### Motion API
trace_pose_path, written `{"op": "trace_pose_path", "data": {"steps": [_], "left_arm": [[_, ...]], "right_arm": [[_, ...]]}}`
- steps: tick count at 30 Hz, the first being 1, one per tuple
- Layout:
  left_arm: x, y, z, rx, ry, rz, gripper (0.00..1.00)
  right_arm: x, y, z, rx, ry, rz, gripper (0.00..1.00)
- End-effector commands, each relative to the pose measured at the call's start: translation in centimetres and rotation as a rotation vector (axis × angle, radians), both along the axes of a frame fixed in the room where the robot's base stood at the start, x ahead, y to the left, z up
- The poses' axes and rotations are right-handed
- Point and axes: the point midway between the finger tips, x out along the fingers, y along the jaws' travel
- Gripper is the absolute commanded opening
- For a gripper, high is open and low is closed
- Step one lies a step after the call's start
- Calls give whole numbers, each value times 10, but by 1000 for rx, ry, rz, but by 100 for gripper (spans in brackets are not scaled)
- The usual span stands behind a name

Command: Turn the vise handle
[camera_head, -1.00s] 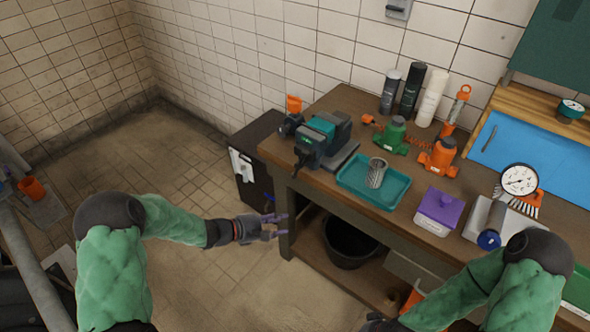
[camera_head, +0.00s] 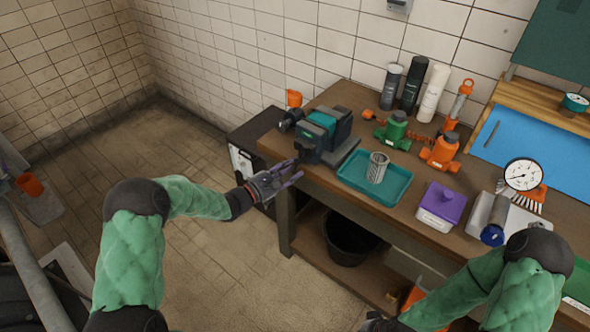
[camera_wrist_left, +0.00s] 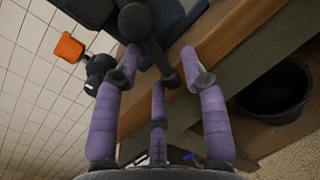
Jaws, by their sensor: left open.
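The teal and dark grey vise (camera_head: 322,135) is at the left end of the wooden workbench. In the left wrist view the vise's dark handle (camera_wrist_left: 146,32), a bar with a round knob and end, shows just beyond the purple fingers. My left gripper (camera_head: 295,176) is open and empty in front of the vise, beside the bench's front left edge. Its fingers (camera_wrist_left: 160,85) spread around the lower end of the handle in the left wrist view; I cannot tell if they touch it. My right gripper (camera_head: 380,323) is only partly in view at the bottom edge, its fingers hidden.
A teal tray (camera_head: 350,183) holding a metal mesh cylinder (camera_head: 377,168) sits right of the vise. A purple-lidded box (camera_head: 441,205), a green valve (camera_head: 393,130) and an orange valve (camera_head: 440,150) stand farther right. A black bucket (camera_head: 348,243) is under the bench.

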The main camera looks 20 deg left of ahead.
Motion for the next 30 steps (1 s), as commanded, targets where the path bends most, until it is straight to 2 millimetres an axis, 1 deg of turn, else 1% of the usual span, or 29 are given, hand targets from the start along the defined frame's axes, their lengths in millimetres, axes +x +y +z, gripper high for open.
{"op": "trace_pose_path", "data": {"steps": [3, 6, 15, 16, 17, 18, 20, 21, 26, 30], "left_arm": [[11, -7, -1, -1, 1, -1, 43], [15, -10, 0, 0, 0, -1, 43], [17, -10, 0, 0, 1, 0, 43], [17, -10, 0, 0, 1, 0, 40], [17, -10, 0, 0, 1, 0, 32], [17, -10, 0, 0, 1, 0, 20], [17, -10, 0, 0, 1, 0, 3], [17, -11, 0, 0, 2, -1, 0], [16, -11, 0, -2, 2, -1, 0], [15, -14, 0, -51, 21, -2, 0]], "right_arm": [[0, 0, -4, 0, 0, 0, 0], [0, 0, -5, 0, 0, 0, 0], [0, 0, -5, 0, 0, 0, 0], [0, 0, -5, 0, 0, 0, 0], [0, 0, -5, 0, 0, 0, 0], [0, 0, -5, 0, 0, 0, 0], [0, 0, -5, 0, 0, 0, 0], [0, 0, -5, 0, 0, 0, 0], [0, 0, -5, 0, 0, 0, 0], [0, 0, 1, 0, 0, 0, 0]]}}
